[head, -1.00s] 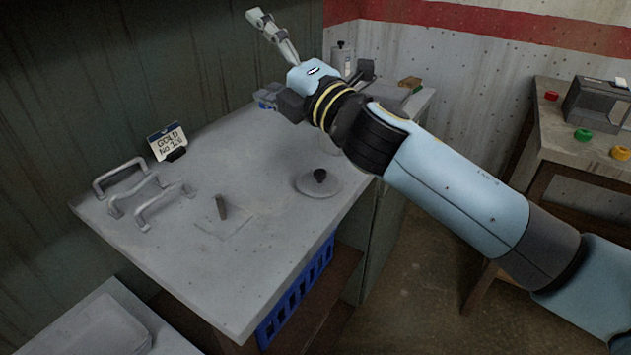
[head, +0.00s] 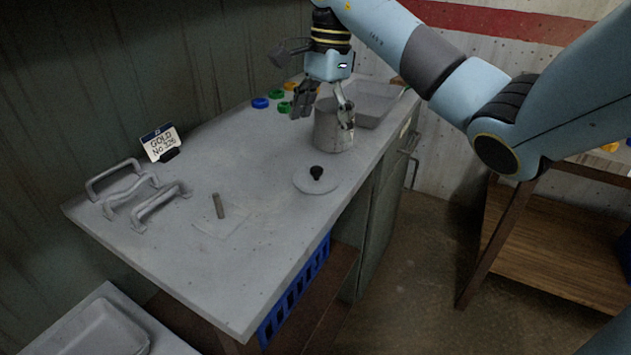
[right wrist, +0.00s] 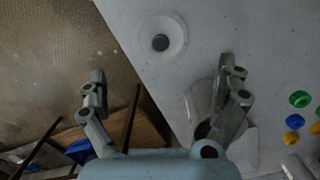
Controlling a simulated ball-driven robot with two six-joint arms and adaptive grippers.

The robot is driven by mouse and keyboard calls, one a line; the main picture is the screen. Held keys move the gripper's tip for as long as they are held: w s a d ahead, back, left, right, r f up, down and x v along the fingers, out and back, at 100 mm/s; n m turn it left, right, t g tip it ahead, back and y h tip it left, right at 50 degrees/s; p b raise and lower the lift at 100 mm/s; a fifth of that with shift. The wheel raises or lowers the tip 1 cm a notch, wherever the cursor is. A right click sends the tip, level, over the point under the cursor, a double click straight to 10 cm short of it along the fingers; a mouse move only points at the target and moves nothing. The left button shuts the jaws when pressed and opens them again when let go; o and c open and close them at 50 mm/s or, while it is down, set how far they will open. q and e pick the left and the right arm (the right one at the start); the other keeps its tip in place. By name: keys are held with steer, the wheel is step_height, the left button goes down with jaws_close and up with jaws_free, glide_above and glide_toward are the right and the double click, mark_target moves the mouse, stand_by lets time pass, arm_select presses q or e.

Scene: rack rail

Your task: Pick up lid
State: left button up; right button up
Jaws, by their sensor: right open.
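The lid (head: 316,181) is a flat grey disc with a black knob, lying on the grey worktop near its right edge. In the right wrist view the lid (right wrist: 163,38) lies ahead of the fingers, near the worktop's edge. My right gripper (head: 322,112) is open, pointing down behind the lid in the head view, apart from it. A grey metal pot (head: 332,128) stands under and beside its fingers. In the right wrist view the right finger overlaps the pot (right wrist: 201,98), and whether they touch cannot be told. My left gripper is not in view.
Behind the pot is a grey tray (head: 375,103). Coloured caps (head: 262,103) lie to its left. A short upright peg (head: 218,206), curved handles (head: 135,190) and a name card (head: 161,142) stand toward the left. The worktop (head: 265,250) is clear in front of the lid.

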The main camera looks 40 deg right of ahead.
steer(key=b, duration=0.2)
glide_above(318, 170)
steer(key=f, duration=0.4)
steer(key=shift+w+d+f, duration=0.25)
steer(key=shift+w+d, duration=0.05)
steer(key=shift+d, duration=0.05)
steer(key=shift+a+f+p, duration=0.15)
steer(key=shift+f+p, duration=0.15)
steer(key=shift+f, duration=1.1)
steer(key=shift+a+f+p, duration=0.1)
steer(key=shift+f+p, duration=0.2)
steer(key=shift+f, duration=1.05)
steer(key=shift+s, duration=0.1)
steer(key=c, duration=1.7)
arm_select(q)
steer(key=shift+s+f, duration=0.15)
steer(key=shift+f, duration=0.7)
arm_select(e)
steer(key=shift+s+a, duration=0.1)
steer(key=shift+s, duration=0.1)
jaws_close()
steer(key=shift+f, duration=0.1)
